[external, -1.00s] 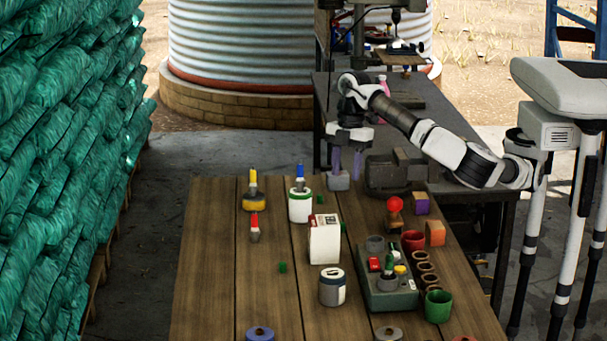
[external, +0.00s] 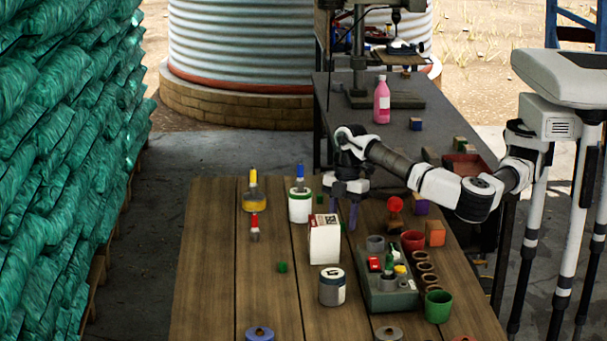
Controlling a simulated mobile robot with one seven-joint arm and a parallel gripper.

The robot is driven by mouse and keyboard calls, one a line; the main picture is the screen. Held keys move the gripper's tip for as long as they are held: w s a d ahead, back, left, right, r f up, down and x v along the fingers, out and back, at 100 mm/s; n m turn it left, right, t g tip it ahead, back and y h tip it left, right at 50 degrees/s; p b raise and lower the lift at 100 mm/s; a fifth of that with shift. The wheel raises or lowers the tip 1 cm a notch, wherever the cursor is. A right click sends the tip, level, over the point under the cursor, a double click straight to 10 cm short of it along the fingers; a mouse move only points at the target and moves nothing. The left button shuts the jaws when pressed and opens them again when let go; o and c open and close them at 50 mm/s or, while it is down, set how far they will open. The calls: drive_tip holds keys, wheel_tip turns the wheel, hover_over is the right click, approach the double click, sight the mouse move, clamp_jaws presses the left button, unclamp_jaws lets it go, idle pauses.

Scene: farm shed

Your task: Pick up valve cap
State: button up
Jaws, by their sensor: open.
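I cannot tell for sure which thing is the valve cap. Small green pieces lie on the wooden table: one left of the grey tin (external: 283,267), one beside the green-banded white pot (external: 320,199), and one close to my fingers (external: 343,227). My gripper (external: 344,214) is open, pointing down over the table just behind the white carton (external: 324,240). Its purple-grey fingers are apart, and the carton partly hides the area near their tips. I see nothing held between them.
A grey tray (external: 388,302) with small parts stands at right, beside brown cups (external: 426,268) and a green cup (external: 438,306). A red ball (external: 395,204) and an orange block (external: 435,233) are behind it. The table's left side is mostly clear.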

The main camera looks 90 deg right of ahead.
drive_tip(key=shift+f, duration=0.25)
clamp_jaws()
drive_tip(key=shift+r, duration=0.1)
